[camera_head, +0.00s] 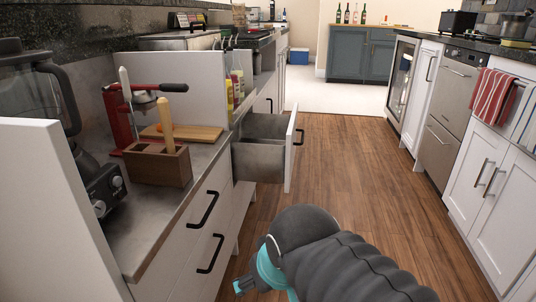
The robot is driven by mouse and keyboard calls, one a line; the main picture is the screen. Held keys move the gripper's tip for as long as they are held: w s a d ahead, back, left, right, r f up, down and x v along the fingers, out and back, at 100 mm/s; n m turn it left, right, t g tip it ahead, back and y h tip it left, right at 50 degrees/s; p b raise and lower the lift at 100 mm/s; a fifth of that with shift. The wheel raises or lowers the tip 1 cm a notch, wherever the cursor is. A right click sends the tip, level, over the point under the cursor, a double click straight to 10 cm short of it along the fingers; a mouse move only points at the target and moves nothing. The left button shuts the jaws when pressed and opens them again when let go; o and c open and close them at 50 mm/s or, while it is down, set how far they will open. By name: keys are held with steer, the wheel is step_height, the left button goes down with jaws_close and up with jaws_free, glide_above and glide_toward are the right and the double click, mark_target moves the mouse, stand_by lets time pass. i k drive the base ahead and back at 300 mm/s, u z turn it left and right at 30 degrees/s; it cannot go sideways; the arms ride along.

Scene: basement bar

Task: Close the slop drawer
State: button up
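The slop drawer (290,151) has a white front and a grey metal bin-like inside. It stands pulled out from the left counter, over the aisle floor, with a black handle (299,137) on its front. My gripper (240,287) is low at the bottom of the picture, teal and dark, on the near side of the drawer and well apart from it. Its fingers are small and partly hidden by my arm, so I cannot tell whether it is open or shut. No object shows in it.
The left counter (150,228) carries a wooden block (156,166), a red-handled press (119,120) and a blender (60,130). Closed white drawers (205,235) are below. The wooden floor (345,185) is clear. White cabinets (492,185) line the right side.

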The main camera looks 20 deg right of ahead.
mark_target(263, 146)
steer(key=z, duration=2.6)
steer(key=i, duration=1.1)
steer(key=u, duration=3)
steer(key=i, duration=0.7)
steer(key=z, duration=0.95)
